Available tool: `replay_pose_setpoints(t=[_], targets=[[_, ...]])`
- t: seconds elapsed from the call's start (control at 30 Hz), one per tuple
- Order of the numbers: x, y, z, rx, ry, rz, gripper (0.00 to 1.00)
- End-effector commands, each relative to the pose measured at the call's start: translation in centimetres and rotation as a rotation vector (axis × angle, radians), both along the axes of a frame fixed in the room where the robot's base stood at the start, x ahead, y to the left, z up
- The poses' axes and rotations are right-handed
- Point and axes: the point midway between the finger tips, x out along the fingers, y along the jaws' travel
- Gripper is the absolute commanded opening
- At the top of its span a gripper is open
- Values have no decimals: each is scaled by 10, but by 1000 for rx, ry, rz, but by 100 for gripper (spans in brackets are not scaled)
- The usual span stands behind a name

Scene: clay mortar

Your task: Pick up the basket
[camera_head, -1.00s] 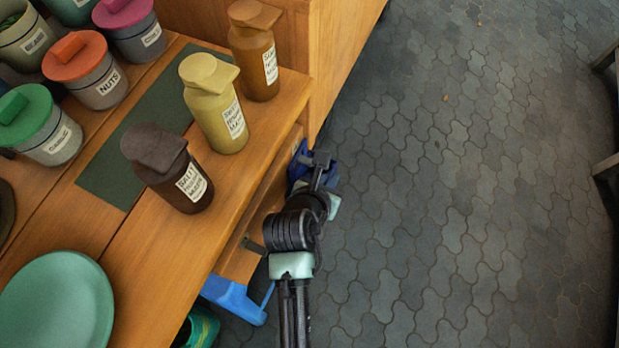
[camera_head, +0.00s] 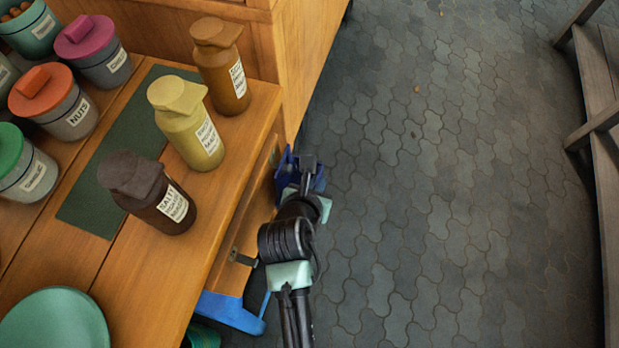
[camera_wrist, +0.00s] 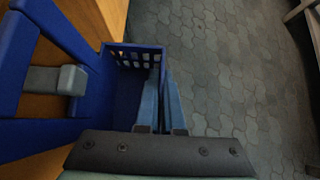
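The blue basket (camera_head: 284,174) shows in the head view just off the counter's right side, mostly hidden by my arm. In the wrist view the basket (camera_wrist: 118,98) fills the left and middle, with a perforated end wall and wide blue bars at the left. My gripper (camera_wrist: 163,90) has its two light blue fingers close together at the basket's right side wall. They look shut on that wall's rim, one finger inside and one outside. My gripper (camera_head: 306,178) is small and partly hidden in the head view. Whether the basket touches anything below is hidden.
The wooden counter (camera_head: 150,275) bears several bottles, lidded jars and a green plate (camera_head: 55,318). A grey handle (camera_wrist: 58,80) is on its front, close to the basket. A blue object (camera_head: 228,310) lies below. Paved floor (camera_head: 400,200) is clear; a wooden bench (camera_head: 600,110) stands right.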

Motion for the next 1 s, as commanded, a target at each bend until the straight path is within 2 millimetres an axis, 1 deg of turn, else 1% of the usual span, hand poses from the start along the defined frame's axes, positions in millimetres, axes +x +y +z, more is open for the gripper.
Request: replay_pose_setpoints(t=[0.03,0.17,0.5,0.6,0.7,0.8,1.0], targets=[[-2,-8,8,1,-1,-4,0],[-9,-29,20,-1,-2,-6,0],[-29,-90,53,0,-2,-4,0],[-33,-104,60,0,-3,-3,0],[-36,-113,65,1,-4,-2,0],[-37,-118,68,0,-3,0,0],[-38,-119,73,0,-3,0,0]])
